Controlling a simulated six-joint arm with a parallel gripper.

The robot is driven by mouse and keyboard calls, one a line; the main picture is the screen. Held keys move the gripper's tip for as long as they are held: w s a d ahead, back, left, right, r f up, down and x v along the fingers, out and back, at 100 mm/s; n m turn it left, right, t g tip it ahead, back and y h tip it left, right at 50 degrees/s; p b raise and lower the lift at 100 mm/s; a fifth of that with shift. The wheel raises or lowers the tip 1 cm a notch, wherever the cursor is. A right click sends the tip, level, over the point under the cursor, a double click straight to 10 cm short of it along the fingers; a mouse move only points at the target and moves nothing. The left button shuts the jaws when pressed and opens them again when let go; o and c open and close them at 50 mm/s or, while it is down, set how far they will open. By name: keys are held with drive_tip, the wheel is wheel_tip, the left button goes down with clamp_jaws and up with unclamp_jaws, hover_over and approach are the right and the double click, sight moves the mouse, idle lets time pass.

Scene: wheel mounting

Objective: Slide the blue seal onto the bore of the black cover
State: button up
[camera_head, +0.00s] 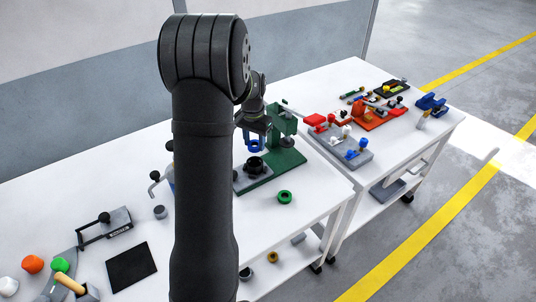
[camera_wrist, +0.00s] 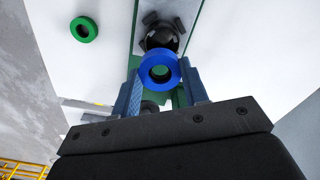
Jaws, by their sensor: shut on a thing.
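The blue seal (camera_head: 256,149) is a ring held between the fingers of my gripper (camera_head: 253,139). In the wrist view the seal (camera_wrist: 147,77) sits between the blue fingertips (camera_wrist: 160,74), its hole facing the camera. The black cover (camera_head: 256,169), a round part with lugs, lies on a grey plate at the front of the green fixture. In the head view the seal appears just above the cover, with a gap. In the wrist view the cover (camera_wrist: 151,20) shows just beyond the seal, which overlaps its lower edge. The bore is partly hidden.
A green fixture (camera_head: 287,160) with an upright post stands close behind the gripper. A loose green ring (camera_head: 284,203) lies on the table (camera_head: 313,195) to the front right. My arm hides part of the table. Coloured parts stand on the right table.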

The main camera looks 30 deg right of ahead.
drive_tip(key=shift+w, duration=0.2)
drive_tip(key=shift+a, duration=0.1)
drive_tip(key=shift+f, duration=2.9)
drive_tip(key=shift+f, duration=0.35)
drive_tip(key=shift+f, duration=0.4)
drive_tip(key=o, duration=1.2)
drive_tip(key=shift+s+f, duration=0.1)
